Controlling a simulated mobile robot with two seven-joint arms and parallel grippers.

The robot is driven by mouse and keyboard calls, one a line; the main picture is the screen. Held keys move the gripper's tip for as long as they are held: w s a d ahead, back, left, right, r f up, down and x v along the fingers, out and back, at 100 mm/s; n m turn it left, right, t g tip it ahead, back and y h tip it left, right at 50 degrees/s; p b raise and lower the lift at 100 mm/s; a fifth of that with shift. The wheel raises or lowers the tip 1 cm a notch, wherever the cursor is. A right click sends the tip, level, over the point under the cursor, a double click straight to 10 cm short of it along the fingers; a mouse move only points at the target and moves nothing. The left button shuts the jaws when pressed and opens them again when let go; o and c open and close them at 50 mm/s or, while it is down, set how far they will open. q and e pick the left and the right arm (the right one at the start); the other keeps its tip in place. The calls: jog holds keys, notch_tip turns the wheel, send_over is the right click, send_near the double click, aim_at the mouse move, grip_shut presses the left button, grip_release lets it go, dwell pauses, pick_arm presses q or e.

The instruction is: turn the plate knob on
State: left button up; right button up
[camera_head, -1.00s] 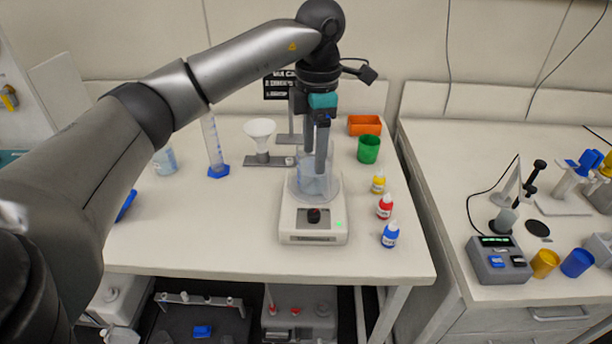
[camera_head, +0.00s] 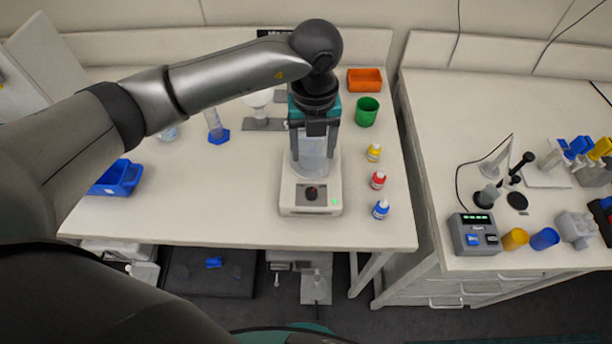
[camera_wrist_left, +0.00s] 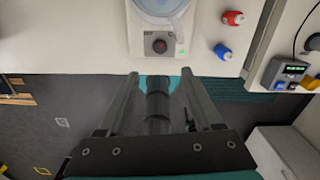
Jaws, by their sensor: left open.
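The white plate unit (camera_head: 292,207) stands near the front edge of the table, with a dark, red-centred knob (camera_head: 312,193) on its front panel. A green light glows right of the knob. A clear beaker (camera_head: 311,166) sits on the plate. My left gripper (camera_head: 314,156) is open and empty, its fingers pointing down in front of the beaker in the head view; their height above it is hard to judge. In the left wrist view the knob (camera_wrist_left: 159,46) lies beyond the fingertips (camera_wrist_left: 158,78), roughly centred between them and apart from both.
Yellow, red (camera_head: 378,180) and blue (camera_head: 381,209) bottles stand right of the plate. A green cup (camera_head: 367,111) and an orange tray (camera_head: 365,79) are behind. A blue tray (camera_head: 117,178) is at the left. The table between blue tray and plate is clear.

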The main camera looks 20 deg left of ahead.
aim_at(311, 192)
pick_arm(q)
notch_tip(311, 192, down, 15)
jog(key=shift+p, duration=0.35)
grip_shut()
dwell(0.6)
